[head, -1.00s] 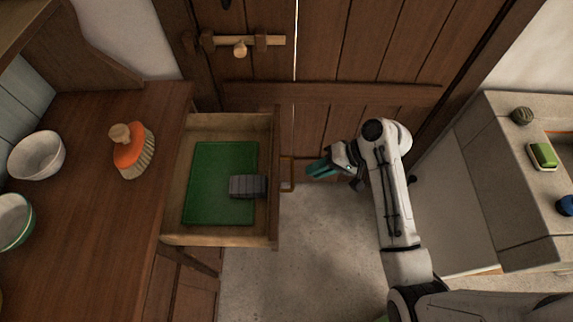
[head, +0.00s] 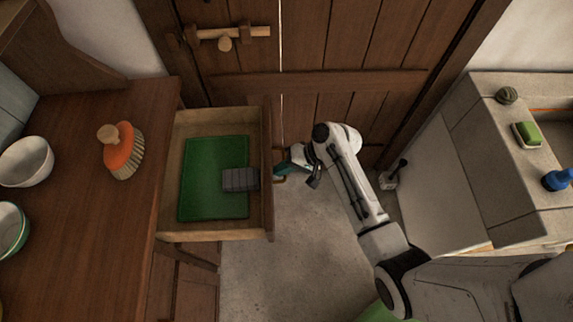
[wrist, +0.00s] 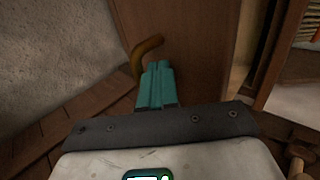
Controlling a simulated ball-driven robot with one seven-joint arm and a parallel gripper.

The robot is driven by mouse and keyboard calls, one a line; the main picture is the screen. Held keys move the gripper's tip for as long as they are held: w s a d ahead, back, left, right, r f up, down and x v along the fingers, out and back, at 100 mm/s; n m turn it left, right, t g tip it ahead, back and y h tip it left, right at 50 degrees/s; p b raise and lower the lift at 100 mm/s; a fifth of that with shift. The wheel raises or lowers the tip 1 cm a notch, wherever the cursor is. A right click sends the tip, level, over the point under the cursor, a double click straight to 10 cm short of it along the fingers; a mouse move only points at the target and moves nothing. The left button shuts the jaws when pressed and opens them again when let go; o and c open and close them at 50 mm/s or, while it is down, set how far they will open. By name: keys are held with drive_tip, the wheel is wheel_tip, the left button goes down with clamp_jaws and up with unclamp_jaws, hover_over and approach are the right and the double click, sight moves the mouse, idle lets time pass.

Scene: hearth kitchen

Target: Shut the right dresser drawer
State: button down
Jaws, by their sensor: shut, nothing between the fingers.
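The right dresser drawer (head: 223,236) stands open, pulled out to the right from the dresser in the head view. A green mat and a grey ribbed block (head: 240,180) lie inside it. My gripper (head: 281,169) is shut, with teal fingers at the outer face of the drawer front, by its handle. In the wrist view the shut fingers (wrist: 157,82) point at the brown drawer front (wrist: 195,45), with the bent handle (wrist: 146,50) just beside their tips. I cannot tell whether the tips touch the wood.
The dresser top (head: 95,220) holds an orange brush (head: 123,153) and bowls (head: 26,161) at left. A wooden door (head: 350,90) stands behind. A stone counter (head: 480,140) with a green sponge and blue item is at right. Bare floor (head: 300,250) lies between.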

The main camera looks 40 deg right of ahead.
drive_tip(key=shift+a, duration=0.1)
drive_tip(key=w+a+b, duration=0.2)
drive_tip(key=w+a, duration=0.3)
drive_tip(key=a, duration=0.2)
drive_tip(key=w+a+b, duration=0.2)
drive_tip(key=w+a, duration=0.4)
drive_tip(key=a, duration=0.2)
drive_tip(key=w+a+b, duration=0.1)
drive_tip(key=w+a, duration=0.4)
drive_tip(key=a, duration=0.3)
drive_tip(key=shift+w+f+b, duration=0.1)
drive_tip(key=shift+w+b, duration=0.3)
drive_tip(key=shift+w+a+r, duration=0.2)
drive_tip(key=shift+a+r, duration=0.1)
drive_tip(key=shift+r, duration=0.05)
